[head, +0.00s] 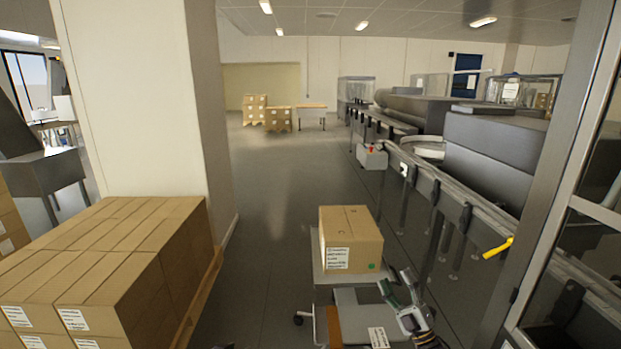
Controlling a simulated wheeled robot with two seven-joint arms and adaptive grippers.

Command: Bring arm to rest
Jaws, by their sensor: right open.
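My right gripper (397,287) is in the lower right of the head view, in front of and to the right of a cardboard box. It is open, and I see nothing between its fingers. The cardboard box (351,238) is closed, with a white label and a green dot on its near side. It stands on a grey cart (318,264). My left gripper is not in view.
Stacked cartons (110,255) on a pallet fill the lower left beside a pillar (135,95). A conveyor line (445,185) with a yellow handle (497,248) runs along the right. The floor (270,190) beyond the cart is clear.

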